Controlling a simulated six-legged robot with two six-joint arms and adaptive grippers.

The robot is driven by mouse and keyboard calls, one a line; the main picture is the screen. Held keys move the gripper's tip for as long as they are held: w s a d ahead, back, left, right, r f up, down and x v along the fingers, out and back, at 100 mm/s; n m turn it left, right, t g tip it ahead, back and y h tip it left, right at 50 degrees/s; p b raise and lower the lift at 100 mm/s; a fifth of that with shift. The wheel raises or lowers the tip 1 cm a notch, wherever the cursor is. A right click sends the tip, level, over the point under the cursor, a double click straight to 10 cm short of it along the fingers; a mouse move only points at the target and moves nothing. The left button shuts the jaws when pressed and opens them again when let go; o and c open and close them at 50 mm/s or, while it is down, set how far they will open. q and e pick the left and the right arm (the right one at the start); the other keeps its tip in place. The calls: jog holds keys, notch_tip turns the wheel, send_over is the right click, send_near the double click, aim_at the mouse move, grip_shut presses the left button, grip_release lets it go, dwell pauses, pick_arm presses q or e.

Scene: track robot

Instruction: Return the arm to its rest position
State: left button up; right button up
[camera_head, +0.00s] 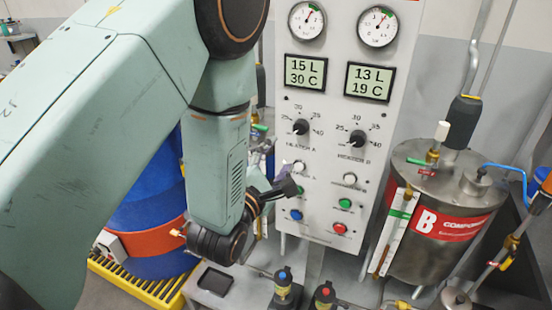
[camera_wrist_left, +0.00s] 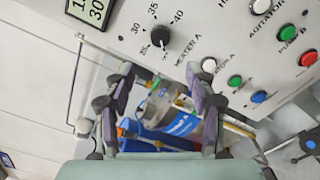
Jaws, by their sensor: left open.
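My left arm crosses the left half of the head view, and its gripper (camera_head: 280,188) is at the lower left of the white control panel (camera_head: 335,110). In the left wrist view the gripper (camera_wrist_left: 162,95) is open, its two fingers wide apart with nothing held between them. The panel's heater knob (camera_wrist_left: 160,37) and push buttons (camera_wrist_left: 235,81) show beyond the fingers. In the head view the gripper partly hides the left button column; whether it touches the panel I cannot tell. My right gripper is in neither view.
A metal tank with a red B label (camera_head: 440,222) stands right of the panel. A blue drum (camera_head: 150,205) stands behind my arm at the left, over a yellow grate (camera_head: 135,285). Valves with red and blue caps (camera_head: 283,280) stand below the panel.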

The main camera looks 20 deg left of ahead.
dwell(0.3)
pick_arm(q)
jog(key=s+a+f+m+g+b, duration=0.15)
jog(key=s+f+m+g, duration=0.3)
jog(key=f+m, duration=0.45)
jog(key=s+f+m+g+b, duration=0.2)
jog(key=s+f+m+g, duration=0.25)
jog(key=f+m, duration=0.55)
jog(key=s+f+m+g+b, duration=0.2)
jog(key=s+f+g+b, duration=0.2)
jog(key=s+f, duration=0.9)
jog(key=s+a+f+m+g+b, duration=0.1)
jog(key=s+f+g+b, duration=0.4)
jog(key=s+f, duration=0.8)
jog(key=m+b, duration=0.1)
jog(key=b, duration=0.2)
jog(key=shift+s+a+f+y+b, duration=0.15)
jog(key=shift+s+f+y+b, duration=0.05)
jog(key=shift+f+y+b, duration=0.15)
